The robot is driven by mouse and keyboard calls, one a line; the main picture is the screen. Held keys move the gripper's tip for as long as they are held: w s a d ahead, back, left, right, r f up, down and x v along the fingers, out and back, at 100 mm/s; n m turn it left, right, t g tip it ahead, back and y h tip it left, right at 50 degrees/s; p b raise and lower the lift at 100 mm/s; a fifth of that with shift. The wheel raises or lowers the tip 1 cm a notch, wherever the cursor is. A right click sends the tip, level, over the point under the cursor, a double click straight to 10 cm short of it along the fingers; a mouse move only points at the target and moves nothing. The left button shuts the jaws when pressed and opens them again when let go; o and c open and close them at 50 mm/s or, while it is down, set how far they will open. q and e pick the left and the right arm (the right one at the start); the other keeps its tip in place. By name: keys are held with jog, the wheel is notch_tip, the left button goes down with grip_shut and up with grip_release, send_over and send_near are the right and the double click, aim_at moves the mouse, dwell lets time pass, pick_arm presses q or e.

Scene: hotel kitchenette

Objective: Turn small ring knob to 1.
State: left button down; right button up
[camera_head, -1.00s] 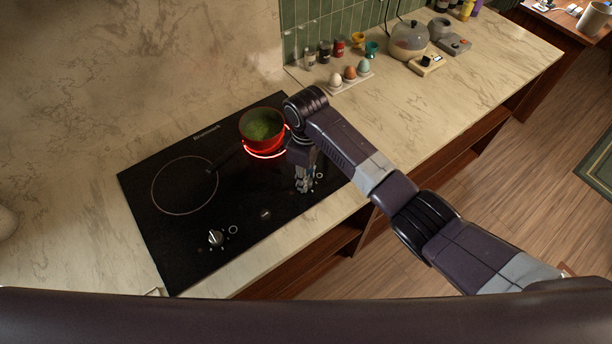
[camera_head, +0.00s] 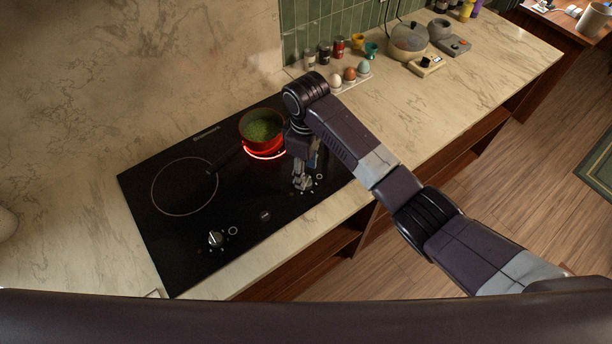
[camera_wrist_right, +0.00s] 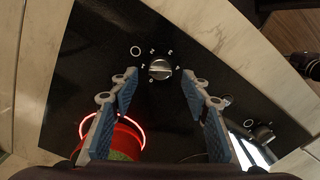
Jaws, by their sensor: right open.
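The cooktop knob by my right gripper (camera_head: 302,183) is hidden under the gripper in the head view. In the right wrist view this silver knob (camera_wrist_right: 160,67) has white marks around it and a ring symbol at its upper left. Its pointer setting is too small to read surely. My right gripper points down and is open, with its blue-padded fingers (camera_wrist_right: 158,82) on either side of the knob; contact cannot be told. The other knob (camera_head: 215,238) stands at the cooktop's front left. The left gripper is not in view.
A red pot (camera_head: 262,141) with green contents stands on the glowing right ring, close to my wrist. Its dark handle points left. The larger left ring (camera_head: 151,186) is bare. An egg holder (camera_head: 352,84) and jars stand behind on the counter.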

notch_tip(320, 180, up, 8)
jog(key=shift+r, duration=0.15)
jog(key=shift+s, duration=0.1)
dwell(0.5)
